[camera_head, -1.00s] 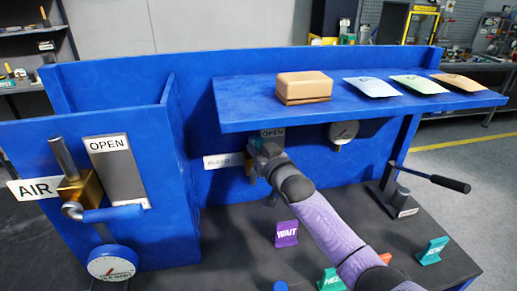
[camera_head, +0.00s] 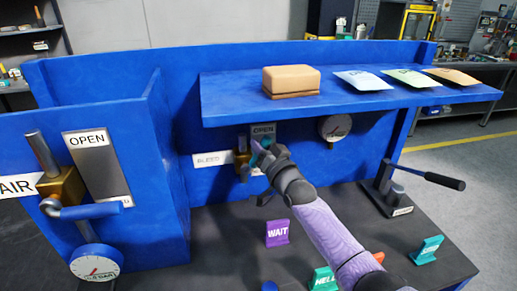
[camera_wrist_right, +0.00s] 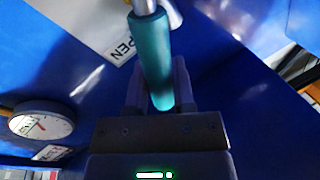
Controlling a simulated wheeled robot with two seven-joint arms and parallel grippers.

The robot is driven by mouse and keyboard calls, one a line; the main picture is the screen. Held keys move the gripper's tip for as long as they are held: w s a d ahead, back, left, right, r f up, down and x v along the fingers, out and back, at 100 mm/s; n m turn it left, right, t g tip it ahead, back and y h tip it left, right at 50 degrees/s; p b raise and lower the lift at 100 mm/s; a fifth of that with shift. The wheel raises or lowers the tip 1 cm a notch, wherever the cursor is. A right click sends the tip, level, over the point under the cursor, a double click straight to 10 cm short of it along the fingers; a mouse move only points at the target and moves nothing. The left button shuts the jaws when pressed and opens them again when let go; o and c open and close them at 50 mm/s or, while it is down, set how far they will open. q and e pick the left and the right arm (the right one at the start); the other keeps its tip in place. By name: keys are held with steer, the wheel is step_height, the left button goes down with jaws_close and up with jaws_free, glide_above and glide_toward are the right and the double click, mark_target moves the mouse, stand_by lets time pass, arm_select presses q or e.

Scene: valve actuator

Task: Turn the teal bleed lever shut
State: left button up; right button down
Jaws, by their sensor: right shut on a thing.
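The teal bleed lever (camera_wrist_right: 152,60) runs between the two fingers of my right gripper (camera_wrist_right: 158,88) in the right wrist view. The fingers are shut on its handle. In the head view a small bit of teal (camera_head: 257,149) shows at the tip of my right gripper (camera_head: 264,154), under the shelf. The brass valve body (camera_head: 242,164) is just left of it, beside the white BLEED label (camera_head: 212,159). An OPEN plate (camera_head: 263,131) is behind and above the gripper, partly hidden by it. My left gripper is not in view.
A blue shelf (camera_head: 230,105) overhangs the lever and carries a brown box (camera_head: 291,80) and several packets. A round gauge (camera_head: 335,127) is on the panel to the right. A black-handled lever (camera_head: 444,180) is at right.

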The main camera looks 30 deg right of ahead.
arm_select(q)
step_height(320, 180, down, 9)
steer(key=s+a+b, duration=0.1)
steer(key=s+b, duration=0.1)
steer(key=b, duration=0.6)
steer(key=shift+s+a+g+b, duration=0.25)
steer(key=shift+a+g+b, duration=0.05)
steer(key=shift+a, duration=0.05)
arm_select(e)
steer(key=d+f+m+h, duration=0.2)
steer(key=f+m, duration=0.2)
steer(key=m, duration=0.3)
steer(key=s+d+f+m+t+h, duration=0.1)
steer(key=f+m, duration=0.3)
steer(key=m, duration=0.4)
steer(key=shift+d+m+h, duration=0.3)
steer(key=shift+d+h, duration=0.45)
steer(key=shift+h, duration=0.05)
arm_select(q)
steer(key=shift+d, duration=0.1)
arm_select(e)
steer(key=shift+s, duration=0.1)
steer(key=shift+c, duration=2.2)
jaws_free()
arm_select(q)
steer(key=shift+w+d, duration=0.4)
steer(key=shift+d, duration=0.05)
arm_select(e)
steer(key=shift+r, duration=0.1)
